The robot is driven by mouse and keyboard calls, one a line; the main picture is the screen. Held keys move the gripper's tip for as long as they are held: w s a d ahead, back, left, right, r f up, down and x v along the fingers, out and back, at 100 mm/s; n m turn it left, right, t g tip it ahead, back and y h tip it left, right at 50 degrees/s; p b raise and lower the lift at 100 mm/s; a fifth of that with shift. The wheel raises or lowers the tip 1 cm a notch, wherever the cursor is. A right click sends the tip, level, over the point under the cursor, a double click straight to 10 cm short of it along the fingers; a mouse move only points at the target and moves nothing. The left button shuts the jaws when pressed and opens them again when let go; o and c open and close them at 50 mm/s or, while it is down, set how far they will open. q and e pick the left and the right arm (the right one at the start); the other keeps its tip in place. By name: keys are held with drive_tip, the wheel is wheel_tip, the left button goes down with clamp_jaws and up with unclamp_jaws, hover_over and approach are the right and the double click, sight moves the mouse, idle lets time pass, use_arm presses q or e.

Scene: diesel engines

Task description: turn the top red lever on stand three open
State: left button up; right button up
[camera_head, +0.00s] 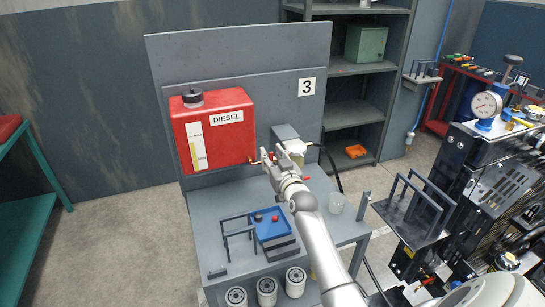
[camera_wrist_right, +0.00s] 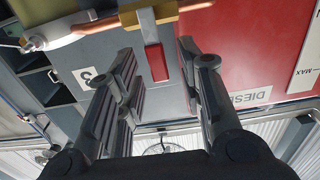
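Stand three is a grey bench with an upright back panel (camera_head: 240,50) marked with a "3" sign (camera_head: 306,86). A red diesel tank (camera_head: 213,133) is mounted on the panel. In the right wrist view, the red lever (camera_wrist_right: 157,62) extends from a brass valve (camera_wrist_right: 150,20) on a copper pipe. My right gripper (camera_wrist_right: 158,58) is open, with one finger on each side of the lever and visible gaps between. In the head view my right gripper (camera_head: 268,161) is at the tank's lower right corner and mostly hides the valve. My left gripper is not in view.
A blue tray (camera_head: 289,214) with small parts sits on the bench, with a clear cup (camera_head: 336,203) to its right. Several white filters (camera_head: 267,287) stand below. A grey shelf (camera_head: 350,115) stands behind, and an engine (camera_head: 505,185) is at right.

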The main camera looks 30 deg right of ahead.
clamp_jaws()
drive_tip(key=shift+a+n, duration=0.1)
drive_tip(key=shift+n, duration=0.2)
drive_tip(key=w+a+f+n+b, duration=0.1)
drive_tip(key=a+f+n+b, duration=0.3)
drive_tip(key=n, duration=1.3)
drive_tip(key=shift+a+f, duration=0.2)
drive_tip(key=shift+f, duration=0.25)
drive_tip(key=shift+f+n, duration=0.1)
drive_tip(key=shift+n, duration=0.3)
unclamp_jaws()
